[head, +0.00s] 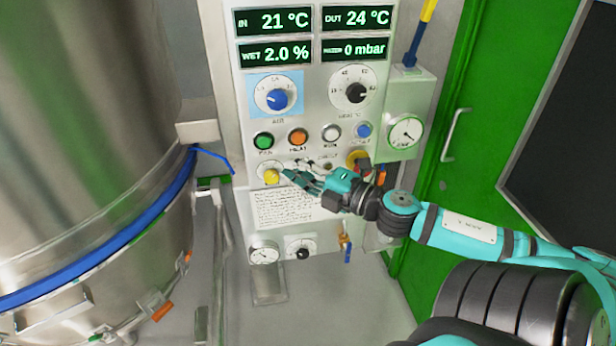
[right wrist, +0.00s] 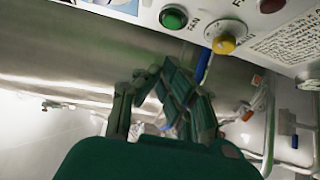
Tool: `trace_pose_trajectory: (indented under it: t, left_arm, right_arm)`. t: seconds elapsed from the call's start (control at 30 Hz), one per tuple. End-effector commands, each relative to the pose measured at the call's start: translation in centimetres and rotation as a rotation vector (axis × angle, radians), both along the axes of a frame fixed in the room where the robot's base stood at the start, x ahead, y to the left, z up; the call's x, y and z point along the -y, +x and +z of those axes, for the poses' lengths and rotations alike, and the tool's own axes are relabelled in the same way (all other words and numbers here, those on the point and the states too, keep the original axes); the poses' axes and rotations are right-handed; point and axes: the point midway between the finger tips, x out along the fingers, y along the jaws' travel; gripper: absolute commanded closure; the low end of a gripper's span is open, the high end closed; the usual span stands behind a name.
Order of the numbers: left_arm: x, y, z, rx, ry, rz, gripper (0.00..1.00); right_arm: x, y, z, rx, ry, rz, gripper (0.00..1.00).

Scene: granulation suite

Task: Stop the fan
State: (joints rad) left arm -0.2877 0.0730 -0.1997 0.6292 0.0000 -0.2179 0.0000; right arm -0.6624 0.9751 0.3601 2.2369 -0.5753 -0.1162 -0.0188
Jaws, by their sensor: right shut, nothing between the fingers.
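The control panel (head: 312,112) carries a green button (head: 263,140) labelled FAN. The green button also shows at the top of the right wrist view (right wrist: 173,18). Below it is a yellow knob (head: 271,176), which also shows in the right wrist view (right wrist: 224,43). My right gripper (head: 291,176) is shut and empty. Its fingertips are just right of the yellow knob in the head view, below the green button; I cannot tell whether they touch the knob. In the right wrist view its fingers (right wrist: 160,82) point up toward the panel. My left gripper is not in view.
An orange HEAT button (head: 298,137), a white button (head: 331,133) and a blue button (head: 363,130) sit beside the green one. Displays read 21 °C, 24 °C, 2.0 % and 0 mbar. A large steel vessel (head: 85,120) stands left; a green door (head: 465,110) is right.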

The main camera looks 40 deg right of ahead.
Motion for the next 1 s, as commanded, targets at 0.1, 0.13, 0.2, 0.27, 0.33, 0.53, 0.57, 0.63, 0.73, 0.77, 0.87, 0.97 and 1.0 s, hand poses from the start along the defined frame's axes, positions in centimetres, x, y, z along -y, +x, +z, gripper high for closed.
trace_pose_trajectory:
  t: [0.1, 0.13, 0.2, 0.27, 0.33, 0.53, 0.57, 0.63, 0.73, 0.77, 0.87, 0.97, 1.0]
  left_arm:
    - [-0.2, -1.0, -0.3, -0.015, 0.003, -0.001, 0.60]
    - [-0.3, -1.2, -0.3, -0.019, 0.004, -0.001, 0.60]
    - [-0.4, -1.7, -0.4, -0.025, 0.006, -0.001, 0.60]
    - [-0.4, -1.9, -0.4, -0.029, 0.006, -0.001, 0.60]
    - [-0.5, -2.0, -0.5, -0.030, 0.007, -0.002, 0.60]
    - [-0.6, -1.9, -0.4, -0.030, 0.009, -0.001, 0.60]
    - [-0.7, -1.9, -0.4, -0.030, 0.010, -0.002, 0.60]
    - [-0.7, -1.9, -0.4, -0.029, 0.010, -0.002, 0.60]
    - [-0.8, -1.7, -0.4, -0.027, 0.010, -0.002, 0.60]
    - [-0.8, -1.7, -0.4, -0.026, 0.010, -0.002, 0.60]
    - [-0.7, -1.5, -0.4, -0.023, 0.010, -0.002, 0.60]
    - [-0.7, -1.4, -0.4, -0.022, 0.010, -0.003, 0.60]
    - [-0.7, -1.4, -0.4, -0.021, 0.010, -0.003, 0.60]
  right_arm:
    - [0.4, -1.5, -0.2, -0.003, 0.002, -0.001, 1.00]
    - [0.5, -1.8, -0.1, -0.002, 0.001, -0.001, 1.00]
    - [0.6, -2.3, -0.1, -0.001, 0.001, -0.002, 1.00]
    - [0.6, -2.5, 0.0, 0.000, -0.001, 0.000, 1.00]
    - [0.7, -2.7, 0.0, 0.000, -0.002, 0.000, 1.00]
    - [0.7, -2.7, 0.1, 0.000, -0.002, 0.001, 1.00]
    - [0.7, -2.7, 0.1, 0.000, -0.002, 0.001, 1.00]
    - [0.7, -2.7, 0.0, 0.000, -0.002, 0.000, 1.00]
    - [0.7, -2.7, 0.0, 0.000, -0.002, 0.000, 1.00]
    - [0.7, -2.7, 0.0, 0.000, -0.002, 0.000, 1.00]
    - [0.7, -2.7, 0.0, 0.000, -0.001, 0.000, 1.00]
    - [0.7, -2.7, 0.0, 0.000, -0.001, 0.000, 1.00]
    - [0.7, -2.7, 0.0, 0.000, -0.001, 0.000, 1.00]
